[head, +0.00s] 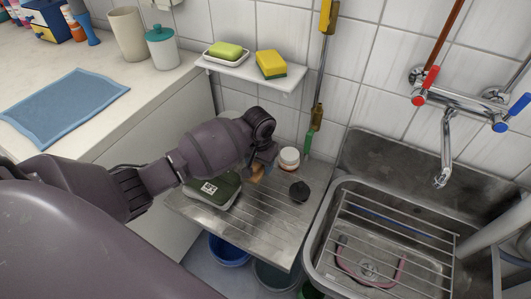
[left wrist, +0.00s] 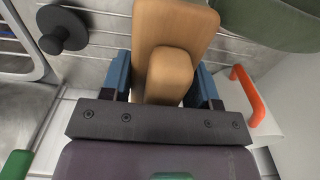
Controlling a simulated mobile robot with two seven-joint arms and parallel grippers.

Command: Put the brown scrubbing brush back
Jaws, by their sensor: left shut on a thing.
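The brown scrubbing brush (left wrist: 175,28) has a tan wooden body with a raised grip block. In the left wrist view it lies between the blue fingers of my left gripper (left wrist: 163,82), which is shut on the grip block. In the head view my left gripper (head: 264,157) is over the back of the metal draining board (head: 262,222). The bristles are hidden, and I cannot tell whether the brush touches the board. My right gripper is not in view.
A wall shelf (head: 262,78) holds soap and a sponge above. A sink with a wire rack (head: 385,236) lies right.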

